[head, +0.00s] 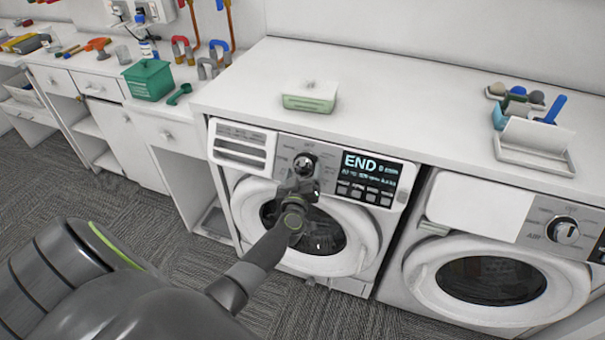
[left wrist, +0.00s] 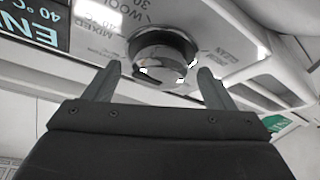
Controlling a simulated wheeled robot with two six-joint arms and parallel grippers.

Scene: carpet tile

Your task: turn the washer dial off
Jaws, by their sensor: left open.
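The washer (head: 345,220) stands under the white counter at the middle, its display (head: 370,170) reading END. Its round silver dial (head: 305,163) sits on the panel left of the display. In the left wrist view the dial (left wrist: 162,55) shows upside down with printed settings around it. My left gripper (head: 300,178) is just in front of the dial in the head view, partly covering it. In the left wrist view its two fingers (left wrist: 158,85) are apart, pointing toward the dial, with nothing held between them. Whether the fingertips touch the dial I cannot tell. My right gripper is not in view.
A second machine (head: 500,265) with its own dial (head: 563,230) stands to the right. On the counter are a green-and-white box (head: 309,97) and a white tray (head: 535,145) of small items. A green bin (head: 149,80) stands on the left worktop. Grey carpet (head: 190,260) lies in front.

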